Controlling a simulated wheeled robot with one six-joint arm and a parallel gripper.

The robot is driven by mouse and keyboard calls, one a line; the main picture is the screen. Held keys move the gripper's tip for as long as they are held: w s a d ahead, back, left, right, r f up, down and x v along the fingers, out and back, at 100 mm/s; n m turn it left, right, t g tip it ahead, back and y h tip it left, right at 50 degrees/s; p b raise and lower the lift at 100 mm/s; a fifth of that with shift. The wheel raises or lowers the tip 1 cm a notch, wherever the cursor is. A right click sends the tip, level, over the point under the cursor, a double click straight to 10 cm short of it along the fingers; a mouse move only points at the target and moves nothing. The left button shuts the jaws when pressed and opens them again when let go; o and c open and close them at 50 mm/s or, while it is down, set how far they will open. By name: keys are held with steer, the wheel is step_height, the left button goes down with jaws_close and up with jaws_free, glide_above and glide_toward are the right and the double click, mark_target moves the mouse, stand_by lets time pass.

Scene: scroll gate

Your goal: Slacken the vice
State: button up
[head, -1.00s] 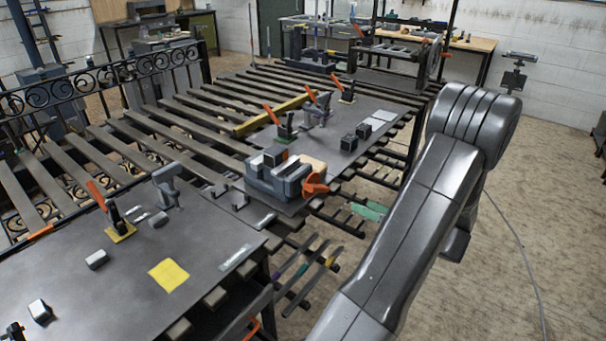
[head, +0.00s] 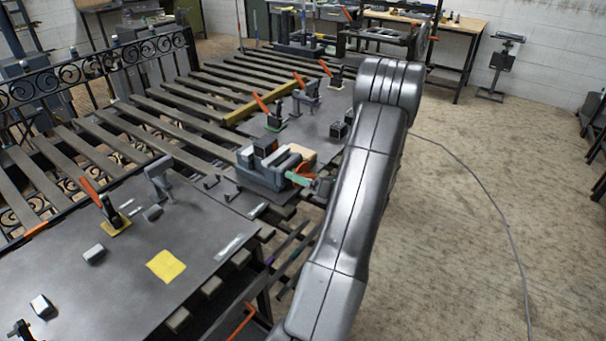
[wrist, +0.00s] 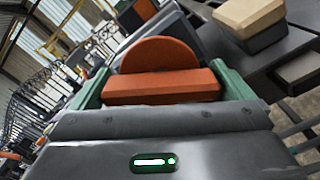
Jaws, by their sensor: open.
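The vice (head: 262,166) is a grey block with dark jaws, mounted at the near edge of the dark work plate. Its orange handle (head: 306,169) is on the right side, partly hidden by my gripper (head: 298,179). In the wrist view the handle's orange crossbar (wrist: 162,90) and the round orange disc (wrist: 160,54) behind it lie between the green fingers of my gripper (wrist: 163,74). The fingers are open, one on each side of the bar. I cannot tell whether they touch it. A tan block (wrist: 250,15) is beyond, at upper right.
The slatted table (head: 180,118) carries several orange-handled clamps, such as one (head: 105,212) at the left. A yellow square (head: 166,265) lies on the near plate. A black scrolled fence (head: 95,75) runs along the left. The floor (head: 460,220) at right is mostly clear, with a cable.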

steer(key=shift+w+a, duration=0.2)
steer(key=shift+a, duration=0.15)
steer(key=shift+c, duration=0.4)
steer(key=c, duration=0.5)
steer(key=shift+c, duration=0.2)
steer(key=shift+f+n+b, duration=0.15)
steer(key=shift+n+b, duration=0.15)
steer(key=shift+b, duration=0.2)
